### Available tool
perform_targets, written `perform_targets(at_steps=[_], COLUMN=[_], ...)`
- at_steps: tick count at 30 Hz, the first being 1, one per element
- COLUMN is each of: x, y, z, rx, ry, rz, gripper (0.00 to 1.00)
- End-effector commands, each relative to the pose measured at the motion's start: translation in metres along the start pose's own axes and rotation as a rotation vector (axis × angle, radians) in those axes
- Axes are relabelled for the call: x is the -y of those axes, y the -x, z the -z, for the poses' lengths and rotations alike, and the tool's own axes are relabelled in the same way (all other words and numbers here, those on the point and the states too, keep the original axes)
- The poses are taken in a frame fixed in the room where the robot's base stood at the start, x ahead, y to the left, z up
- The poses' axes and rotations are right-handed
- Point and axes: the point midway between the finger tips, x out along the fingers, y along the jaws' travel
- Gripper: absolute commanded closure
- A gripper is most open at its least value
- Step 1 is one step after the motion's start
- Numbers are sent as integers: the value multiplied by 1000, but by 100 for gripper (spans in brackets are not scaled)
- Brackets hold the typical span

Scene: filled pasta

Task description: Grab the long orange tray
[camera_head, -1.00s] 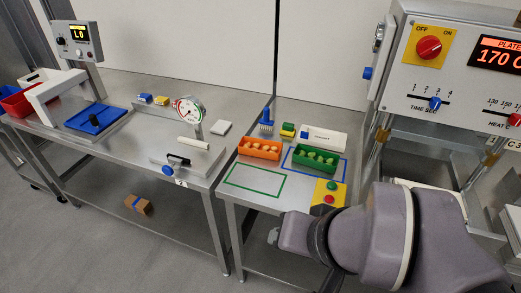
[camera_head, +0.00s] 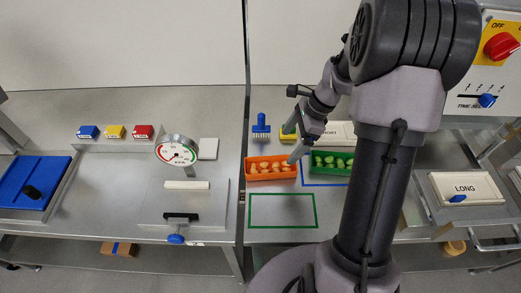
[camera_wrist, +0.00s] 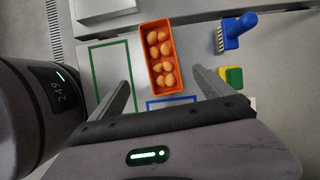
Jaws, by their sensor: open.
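The long orange tray (camera_head: 270,176) sits on the metal table, filled with several pale filled pasta pieces. It also shows in the wrist view (camera_wrist: 157,28), lying lengthwise beyond and between my two fingers. My gripper (camera_head: 297,155) is at the tray's right end in the head view, and the wrist view shows the fingers (camera_wrist: 165,90) apart with nothing between them touching. A green tray (camera_head: 331,171) with pasta stands just right of the orange one, partly behind my arm.
A green outline (camera_head: 282,195) in front of the orange tray is bare. A blue brush (camera_head: 261,128) and a yellow-green block (camera_head: 289,134) stand behind the tray. A dial gauge (camera_head: 177,152) stands left. A LONG-labelled white block (camera_head: 466,188) is at right.

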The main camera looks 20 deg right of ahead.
Motion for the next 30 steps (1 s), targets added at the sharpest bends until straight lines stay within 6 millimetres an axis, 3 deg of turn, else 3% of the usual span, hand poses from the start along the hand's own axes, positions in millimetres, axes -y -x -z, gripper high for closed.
perform_targets(at_steps=[1, 6, 13, 20, 26, 30], x=[-1, 0, 0, 2, 2, 2], y=[-23, -65, -87, -130, -129, -129], z=[2, 1, -1, -4, -6, -6], rx=[1, 0, -1, -1, -1, -1], ry=[2, 3, 4, 6, 5, 5], rz=[-4, -3, -2, -3, -1, -1], gripper=[9, 9, 9, 9, 9, 37])
